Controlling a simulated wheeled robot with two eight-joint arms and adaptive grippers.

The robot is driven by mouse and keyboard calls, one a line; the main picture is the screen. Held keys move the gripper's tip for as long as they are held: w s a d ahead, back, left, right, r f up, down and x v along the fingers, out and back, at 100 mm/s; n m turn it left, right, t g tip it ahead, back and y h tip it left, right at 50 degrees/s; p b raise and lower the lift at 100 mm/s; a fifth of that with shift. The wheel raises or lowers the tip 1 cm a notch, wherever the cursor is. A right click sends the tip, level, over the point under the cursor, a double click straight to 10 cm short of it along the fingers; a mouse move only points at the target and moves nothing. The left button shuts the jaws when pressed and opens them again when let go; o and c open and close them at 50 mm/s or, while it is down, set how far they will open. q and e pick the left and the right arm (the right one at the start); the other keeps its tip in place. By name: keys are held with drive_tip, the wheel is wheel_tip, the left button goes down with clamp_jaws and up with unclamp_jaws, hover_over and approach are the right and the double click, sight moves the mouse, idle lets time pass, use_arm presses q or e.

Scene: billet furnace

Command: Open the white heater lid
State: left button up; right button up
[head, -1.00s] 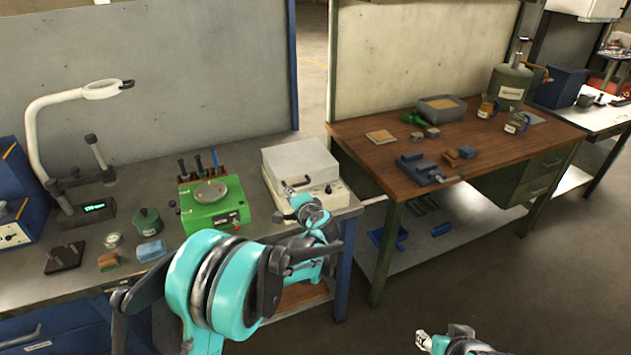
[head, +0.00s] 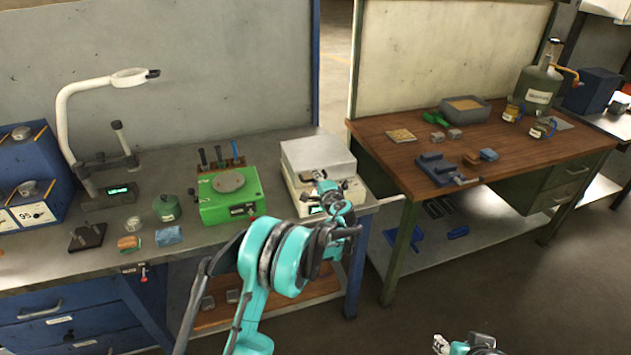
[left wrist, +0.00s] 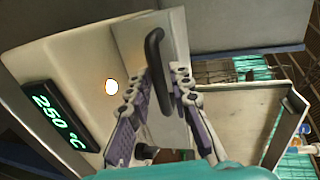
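The white heater (head: 300,193) stands at the right end of the left bench, its lid (head: 318,156) down. In the left wrist view, the heater front (left wrist: 85,60) has a green 250 °C display (left wrist: 58,117) and a lit round lamp. The black lid handle (left wrist: 154,58) stands out from the lid. My left gripper (head: 322,184) is at the heater front and hides the handle in the head view. In the left wrist view, its fingers (left wrist: 160,82) are spread on either side of the handle; contact is not clear. My right gripper (head: 441,344) is only partly visible at the bottom edge.
A green device (head: 229,196) stands left of the heater, with a tool rack behind it. A lamp (head: 70,120) and small items are farther left. A wooden-topped bench (head: 400,160) stands to the right across a gap. A grey panel rises behind the heater.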

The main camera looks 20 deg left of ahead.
use_arm(q)
clamp_jaws()
drive_tip(key=shift+r, duration=0.15)
